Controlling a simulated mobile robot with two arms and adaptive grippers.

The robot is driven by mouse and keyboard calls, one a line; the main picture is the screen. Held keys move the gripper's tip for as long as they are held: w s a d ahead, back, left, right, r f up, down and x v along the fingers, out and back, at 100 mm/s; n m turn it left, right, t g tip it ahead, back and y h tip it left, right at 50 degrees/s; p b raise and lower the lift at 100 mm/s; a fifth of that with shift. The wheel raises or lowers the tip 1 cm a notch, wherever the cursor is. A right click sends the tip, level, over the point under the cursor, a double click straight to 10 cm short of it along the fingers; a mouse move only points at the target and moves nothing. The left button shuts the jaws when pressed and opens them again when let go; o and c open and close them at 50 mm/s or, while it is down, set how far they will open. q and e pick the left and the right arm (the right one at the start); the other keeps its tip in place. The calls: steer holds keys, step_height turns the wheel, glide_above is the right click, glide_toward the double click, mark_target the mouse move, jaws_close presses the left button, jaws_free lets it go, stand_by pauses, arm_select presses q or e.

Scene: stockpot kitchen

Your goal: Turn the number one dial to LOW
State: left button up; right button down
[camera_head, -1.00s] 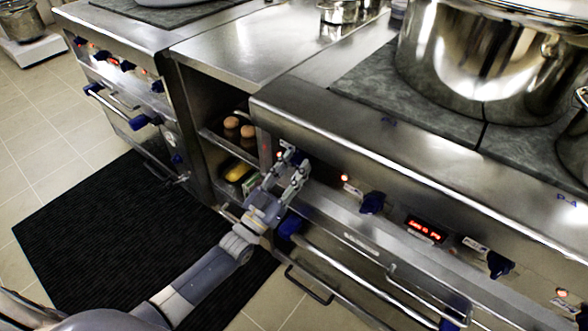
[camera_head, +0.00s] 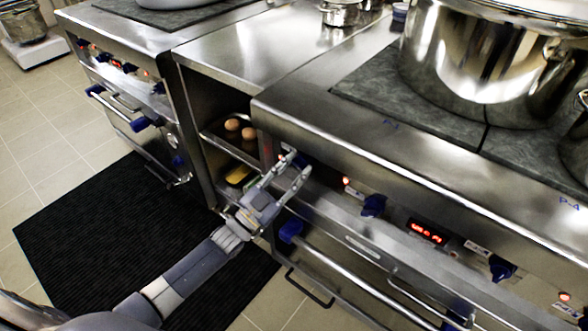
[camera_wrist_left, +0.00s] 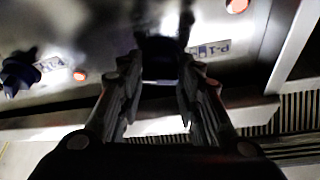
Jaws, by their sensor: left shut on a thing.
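The number one dial is a dark blue knob (camera_head: 301,158) on the front panel of the right-hand stove, at its left end. My left gripper (camera_head: 296,165) is at this knob, with a finger on each side of it. In the left wrist view the knob (camera_wrist_left: 160,45) is a dark shape between the fingertips (camera_wrist_left: 158,72), shut on it. An upside-down label (camera_wrist_left: 212,48) reading P-1 is beside it. The knob's pointer and the LOW mark cannot be made out. My right gripper is not in view.
Another blue knob (camera_head: 373,205) and a red display (camera_head: 426,231) are farther right on the panel. An oven handle (camera_head: 350,272) runs below. A large pot (camera_head: 480,60) stands on the stove top. An open shelf (camera_head: 232,150) is left of the gripper.

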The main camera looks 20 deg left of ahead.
arm_select(q)
steer(key=o, duration=1)
steer(key=shift+s, duration=0.1)
steer(key=v, duration=1.2)
steer(key=shift+f, duration=0.1)
